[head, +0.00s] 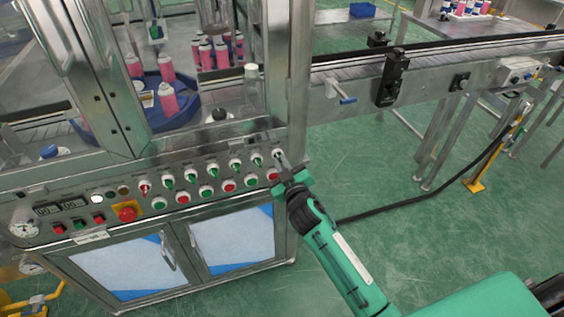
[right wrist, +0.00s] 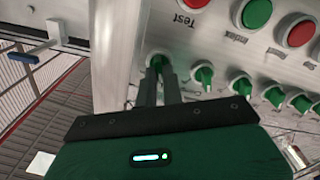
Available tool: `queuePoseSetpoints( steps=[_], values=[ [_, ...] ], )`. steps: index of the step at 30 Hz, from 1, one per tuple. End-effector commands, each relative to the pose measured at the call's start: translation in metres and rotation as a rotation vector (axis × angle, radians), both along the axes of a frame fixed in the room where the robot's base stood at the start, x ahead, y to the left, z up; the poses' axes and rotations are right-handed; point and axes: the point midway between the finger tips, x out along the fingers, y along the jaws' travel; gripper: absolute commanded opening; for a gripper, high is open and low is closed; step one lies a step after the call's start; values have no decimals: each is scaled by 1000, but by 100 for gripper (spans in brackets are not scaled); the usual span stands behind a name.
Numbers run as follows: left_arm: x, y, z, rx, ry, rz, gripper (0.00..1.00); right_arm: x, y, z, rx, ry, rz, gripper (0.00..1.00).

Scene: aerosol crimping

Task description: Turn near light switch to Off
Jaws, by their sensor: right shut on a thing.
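The control panel (head: 120,195) on the machine's front carries a row of green rotary switches. The switch at the right end of the upper row (head: 277,153) is at my right gripper (head: 281,161); its label cannot be read. In the right wrist view, this green switch knob (right wrist: 156,61) sits between the fingertips of my right gripper (right wrist: 159,75), which is shut on it. The fingers partly hide the knob, so its exact angle cannot be told. My left gripper is not in view.
Other green switches (right wrist: 204,77) stand close beside the held one. Red and green push buttons (right wrist: 257,13) are near them. A red emergency stop (head: 127,214) is further left. A conveyor (head: 430,75) extends to the right; green floor below it is mostly open, with a black cable (head: 420,203).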

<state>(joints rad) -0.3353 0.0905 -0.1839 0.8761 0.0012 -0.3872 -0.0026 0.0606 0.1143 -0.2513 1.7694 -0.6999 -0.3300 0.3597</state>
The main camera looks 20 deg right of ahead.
Motion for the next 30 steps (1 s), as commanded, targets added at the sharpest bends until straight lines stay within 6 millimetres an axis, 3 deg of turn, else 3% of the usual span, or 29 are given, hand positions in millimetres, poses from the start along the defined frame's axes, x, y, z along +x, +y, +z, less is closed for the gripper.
queuePoseSetpoints(
  steps=[23,24,26,30],
  values=[
    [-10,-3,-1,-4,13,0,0,0,1,0,-99,-3,0,0],
    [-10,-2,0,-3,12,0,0,0,1,0,-99,-3,0,16],
    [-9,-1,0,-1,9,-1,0,0,1,0,-99,-3,0,28],
    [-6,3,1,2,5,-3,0,0,1,0,-98,-3,0,30]
  ],
)
